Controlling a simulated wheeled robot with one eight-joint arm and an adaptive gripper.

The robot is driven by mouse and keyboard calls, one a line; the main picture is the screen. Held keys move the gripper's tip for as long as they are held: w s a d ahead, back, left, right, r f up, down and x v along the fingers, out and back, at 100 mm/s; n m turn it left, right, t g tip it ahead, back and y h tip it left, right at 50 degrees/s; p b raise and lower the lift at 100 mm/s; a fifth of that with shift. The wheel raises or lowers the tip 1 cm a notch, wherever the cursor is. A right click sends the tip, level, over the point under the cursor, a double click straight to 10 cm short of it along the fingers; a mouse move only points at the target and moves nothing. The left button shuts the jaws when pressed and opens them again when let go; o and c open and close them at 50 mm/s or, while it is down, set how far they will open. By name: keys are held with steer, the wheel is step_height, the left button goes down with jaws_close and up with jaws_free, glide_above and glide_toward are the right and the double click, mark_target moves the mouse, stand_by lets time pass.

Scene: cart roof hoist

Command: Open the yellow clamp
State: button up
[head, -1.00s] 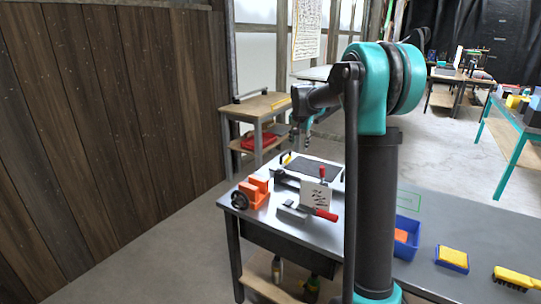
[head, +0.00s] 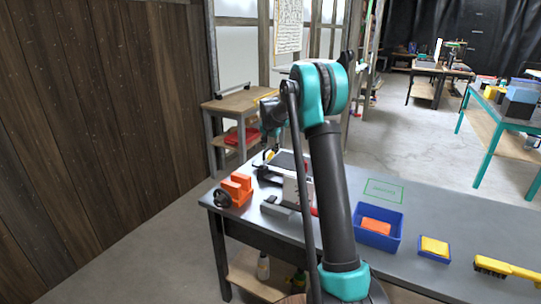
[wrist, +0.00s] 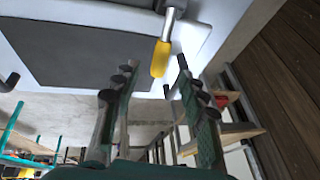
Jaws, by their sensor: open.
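The yellow clamp shows in the wrist view as a yellow handle (wrist: 160,58) on a grey metal bar, at the edge of a white plate with a dark panel (wrist: 90,45). My gripper (wrist: 155,72) is open, its two dark fingers apart on either side of the handle's end. Nothing is held, and I cannot tell how far the fingertips are from the handle. In the head view my gripper (head: 269,142) is over the far side of the grey workbench (head: 420,215), partly hidden by my arm. The clamp cannot be made out clearly there.
An orange vise (head: 236,188) stands at the bench's left end. A blue bin (head: 376,240) with an orange block, a yellow sponge (head: 434,246) and a yellow brush (head: 508,270) lie to the right. A wooden side table (head: 245,103) stands behind, left.

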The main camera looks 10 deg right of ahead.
mark_target(271, 154)
steer(key=shift+x, duration=2.7)
steer(key=shift+c, duration=0.5)
jaws_close()
